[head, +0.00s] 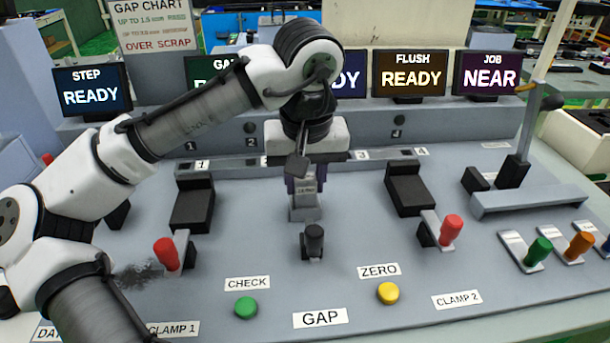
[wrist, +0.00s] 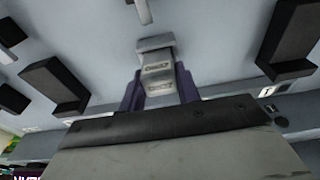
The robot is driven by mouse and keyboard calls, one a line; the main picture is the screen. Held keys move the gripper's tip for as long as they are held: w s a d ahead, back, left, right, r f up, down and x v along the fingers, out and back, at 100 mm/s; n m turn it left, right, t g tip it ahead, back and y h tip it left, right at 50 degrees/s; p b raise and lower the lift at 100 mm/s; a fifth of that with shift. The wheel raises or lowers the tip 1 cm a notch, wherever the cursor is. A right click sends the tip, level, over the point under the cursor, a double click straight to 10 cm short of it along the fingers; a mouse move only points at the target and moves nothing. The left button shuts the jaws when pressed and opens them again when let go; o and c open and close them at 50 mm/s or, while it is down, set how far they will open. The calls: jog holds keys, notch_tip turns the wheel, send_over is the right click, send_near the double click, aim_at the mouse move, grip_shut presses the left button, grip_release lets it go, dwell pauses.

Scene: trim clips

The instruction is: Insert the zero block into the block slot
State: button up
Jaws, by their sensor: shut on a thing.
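My gripper (head: 304,186) points down at the middle of the console, its purple fingers closed on a light grey labelled block, the zero block (head: 306,189). In the wrist view the fingers (wrist: 160,95) flank the zero block (wrist: 158,78), whose small print is too blurred to read. Directly beneath and in line with it is a grey holder, which I take for the block slot (head: 304,213); its edge also shows in the wrist view (wrist: 154,43). Block and holder look touching or nearly so. I cannot tell how far the block is inside; the fingers hide part of it.
Black clamp blocks stand left (head: 192,205) and right (head: 408,190), with red-handled levers (head: 166,253) and (head: 451,228). A black knob (head: 313,240) stands just in front of the holder. Green CHECK (head: 246,307) and yellow ZERO (head: 387,292) buttons are nearer. Screens line the back; JOB (head: 492,73) reads NEAR.

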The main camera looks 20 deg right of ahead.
jog(key=shift+f, duration=0.35)
dwell(0.7)
jog(key=o, duration=1.2)
jog(key=shift+c, duration=0.2)
notch_tip(320, 180, up, 14)
jog(key=s+p, duration=0.1)
jog(key=s, duration=0.1)
jog(key=shift+a+f, duration=0.15)
jog(key=shift+a, duration=0.1)
